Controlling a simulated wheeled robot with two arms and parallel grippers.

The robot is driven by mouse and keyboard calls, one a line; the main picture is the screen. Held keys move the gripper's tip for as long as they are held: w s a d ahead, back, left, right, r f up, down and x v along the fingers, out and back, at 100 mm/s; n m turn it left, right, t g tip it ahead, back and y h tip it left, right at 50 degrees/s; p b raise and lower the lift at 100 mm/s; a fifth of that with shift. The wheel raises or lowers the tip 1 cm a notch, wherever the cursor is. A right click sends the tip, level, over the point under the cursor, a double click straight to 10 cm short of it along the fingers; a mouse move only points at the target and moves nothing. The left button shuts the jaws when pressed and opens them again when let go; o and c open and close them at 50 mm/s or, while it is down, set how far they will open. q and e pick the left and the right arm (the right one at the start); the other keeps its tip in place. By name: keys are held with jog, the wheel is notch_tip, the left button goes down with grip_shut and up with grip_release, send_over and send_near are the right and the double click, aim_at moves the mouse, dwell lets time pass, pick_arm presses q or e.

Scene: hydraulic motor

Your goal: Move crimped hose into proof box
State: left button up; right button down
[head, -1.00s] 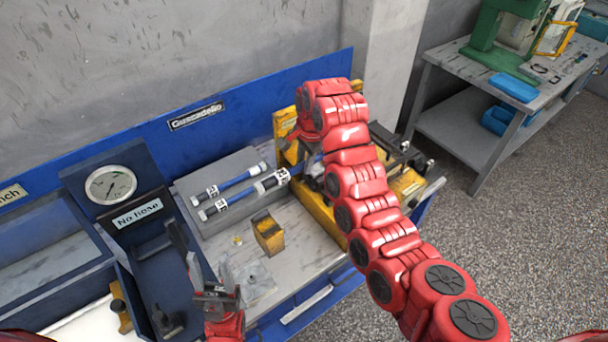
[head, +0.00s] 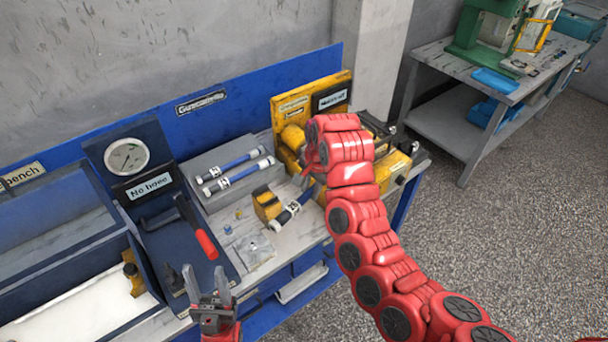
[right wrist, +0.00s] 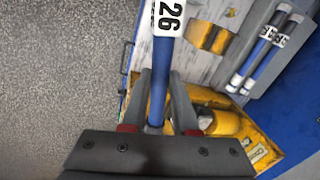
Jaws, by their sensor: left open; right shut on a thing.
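The held hose (head: 291,212) is blue with a white label; the label reads 26 in the right wrist view (right wrist: 168,18). My right gripper (head: 311,172) is shut on it, and the fingers (right wrist: 158,108) flank its blue part. The hose slants down-left, its lower end beside a small yellow block (head: 266,203); contact is unclear. A navy station (head: 165,215) has a gauge (head: 127,157), a "No hose" sign and a red-handled lever (head: 206,244). I cannot tell whether this is the proof box. My left gripper (head: 211,300) is open and empty in front of the station.
Two blue hoses (head: 238,165) lie on a grey rack (head: 215,158). A yellow machine (head: 318,108) stands behind my right gripper. A blue-walled bin (head: 60,215) with a pale sheet is at the left. A clear bag (head: 254,250) lies on the bench's front part.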

jog(key=s+d+f+n, duration=0.2)
jog(key=s+d+f, duration=0.3)
jog(key=f, duration=0.3)
jog(key=s+d+f+n+g, duration=0.1)
jog(key=s+d+f+n, duration=0.2)
jog(key=s+f, duration=0.3)
jog(key=s+d+f+n, duration=0.3)
jog(key=s+d+f, duration=0.2)
jog(key=f, duration=0.5)
jog(key=shift+s+d+g+y, duration=0.3)
jog(key=shift+s+d+y, duration=0.1)
jog(key=shift+d, duration=0.45)
